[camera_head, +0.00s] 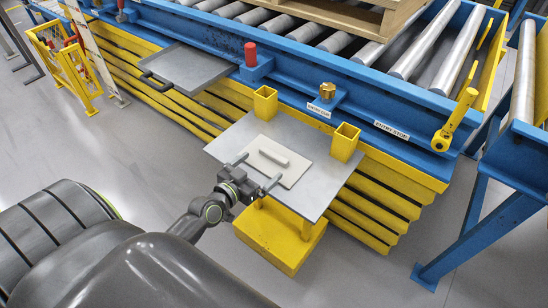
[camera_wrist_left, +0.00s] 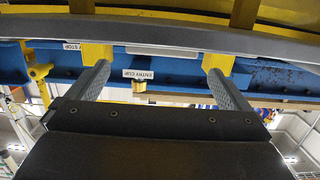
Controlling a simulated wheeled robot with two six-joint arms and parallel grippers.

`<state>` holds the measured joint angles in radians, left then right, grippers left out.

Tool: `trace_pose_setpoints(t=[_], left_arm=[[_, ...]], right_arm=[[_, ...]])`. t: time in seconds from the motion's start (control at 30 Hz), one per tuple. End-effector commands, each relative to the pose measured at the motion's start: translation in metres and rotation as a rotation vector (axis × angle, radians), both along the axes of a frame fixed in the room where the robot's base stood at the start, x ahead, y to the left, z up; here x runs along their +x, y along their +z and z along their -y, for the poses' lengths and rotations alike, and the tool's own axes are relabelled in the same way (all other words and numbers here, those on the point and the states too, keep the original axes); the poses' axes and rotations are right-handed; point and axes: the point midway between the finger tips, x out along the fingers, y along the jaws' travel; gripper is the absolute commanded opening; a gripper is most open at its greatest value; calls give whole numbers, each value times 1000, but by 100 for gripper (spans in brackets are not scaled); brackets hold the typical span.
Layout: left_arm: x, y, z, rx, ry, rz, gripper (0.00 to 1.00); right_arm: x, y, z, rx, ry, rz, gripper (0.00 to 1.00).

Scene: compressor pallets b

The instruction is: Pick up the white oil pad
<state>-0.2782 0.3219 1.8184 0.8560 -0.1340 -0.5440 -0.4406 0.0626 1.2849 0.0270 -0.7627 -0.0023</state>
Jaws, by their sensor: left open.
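The white oil pad (camera_head: 291,173) is an off-white square slab with a raised bar (camera_head: 272,155) along its middle. It lies flat on a grey metal plate (camera_head: 318,190) in the head view. My left gripper (camera_head: 257,171) is open, its two fingers spread at the near edge of the pad with nothing visibly held between them. Whether the fingers touch the pad or plate is unclear. In the left wrist view the open fingers (camera_wrist_left: 159,70) point towards a grey edge, and I cannot make out the pad clearly. My right gripper is not in view.
Two yellow square posts (camera_head: 265,101) (camera_head: 345,141) rise at the plate's far side. Behind is a blue conveyor frame (camera_head: 400,107) with rollers, a red peg (camera_head: 250,54) and a brass knob (camera_head: 327,90). A grey tray (camera_head: 187,68) lies left.

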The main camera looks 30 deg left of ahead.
Motion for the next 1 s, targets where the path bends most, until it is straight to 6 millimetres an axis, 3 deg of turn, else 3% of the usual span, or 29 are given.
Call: trace_pose_setpoints(t=[0.1,0.37,0.67,1.0], left_arm=[[17,-2,1,-2,0,2,100],[33,-5,2,-1,0,0,100],[72,-11,3,-2,0,1,100],[77,-12,3,-1,0,0,99]], right_arm=[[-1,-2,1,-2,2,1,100],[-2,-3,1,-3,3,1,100],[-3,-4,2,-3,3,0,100],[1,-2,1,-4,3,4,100]])
